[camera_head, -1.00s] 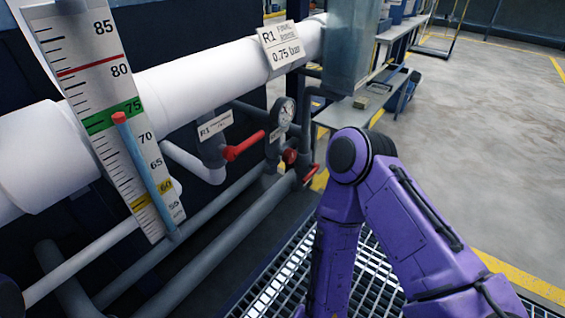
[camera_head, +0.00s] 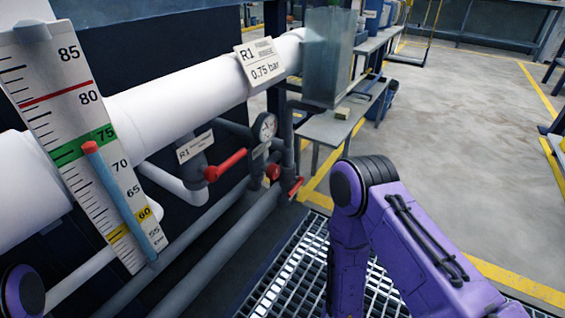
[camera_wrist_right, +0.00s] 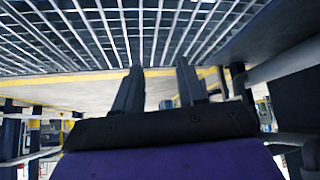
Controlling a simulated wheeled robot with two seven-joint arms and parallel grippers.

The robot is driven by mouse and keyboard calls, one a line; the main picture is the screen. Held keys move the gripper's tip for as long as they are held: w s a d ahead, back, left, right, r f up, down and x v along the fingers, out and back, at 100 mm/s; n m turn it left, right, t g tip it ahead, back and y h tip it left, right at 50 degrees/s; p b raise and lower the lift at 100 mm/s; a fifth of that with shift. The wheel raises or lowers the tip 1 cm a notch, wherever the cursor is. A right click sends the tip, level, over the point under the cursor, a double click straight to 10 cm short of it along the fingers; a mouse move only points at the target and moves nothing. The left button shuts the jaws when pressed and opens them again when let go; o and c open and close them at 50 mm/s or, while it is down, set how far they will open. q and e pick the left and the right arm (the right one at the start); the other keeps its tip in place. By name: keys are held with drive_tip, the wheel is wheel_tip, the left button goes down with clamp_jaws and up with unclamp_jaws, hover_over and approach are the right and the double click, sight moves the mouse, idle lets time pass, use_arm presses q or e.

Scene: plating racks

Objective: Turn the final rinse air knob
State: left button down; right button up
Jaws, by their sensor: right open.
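A small round red knob (camera_head: 273,172) sits below the pressure gauge (camera_head: 264,127) on the pipework, with a small pale label beside it. I cannot read whether it names the final rinse air. A red lever (camera_head: 226,165) is on a valve to its left, by an R1 label (camera_head: 195,146). Another red lever (camera_head: 296,187) is at its lower right. My right gripper (camera_wrist_right: 158,88) is open and empty in the right wrist view, in front of the floor grating, apart from the knob. It is hidden in the head view. My left gripper is not in view.
A sign (camera_head: 260,63) reading R1 and 0.75 bar is on the thick white pipe (camera_head: 190,85). A scale plate (camera_head: 80,130) with a blue tube stands left. Metal grating (camera_head: 275,285) covers the floor below. Open floor (camera_head: 450,130) lies right, beyond a bench (camera_head: 325,128).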

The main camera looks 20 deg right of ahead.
drive_tip(key=w+a+r+n+t+h+b, duration=0.25)
drive_tip(key=w+t, duration=0.35)
drive_tip(key=w, duration=1)
drive_tip(key=m+t+h+b, duration=0.2)
drive_tip(key=m+h+b, duration=0.3)
drive_tip(key=h, duration=0.6)
approach(268, 175)
drive_tip(key=w+d, duration=0.1)
drive_tip(key=d, duration=0.1)
drive_tip(key=shift+m, duration=0.35)
drive_tip(key=x, duration=0.2)
drive_tip(key=b+x, duration=0.1)
drive_tip(key=x, duration=0.2)
drive_tip(key=shift+w+r, duration=0.2)
drive_tip(key=shift+r, duration=0.35)
drive_tip(key=shift+g, duration=0.3)
drive_tip(key=b+x, duration=0.1)
drive_tip(key=x, duration=0.3)
drive_tip(key=shift+w+d, duration=0.1)
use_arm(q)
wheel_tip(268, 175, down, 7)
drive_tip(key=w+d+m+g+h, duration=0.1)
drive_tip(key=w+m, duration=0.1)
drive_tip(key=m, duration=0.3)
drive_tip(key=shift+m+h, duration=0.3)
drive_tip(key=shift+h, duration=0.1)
use_arm(e)
drive_tip(key=shift+w+d+r, duration=0.2)
drive_tip(key=shift+r, duration=0.05)
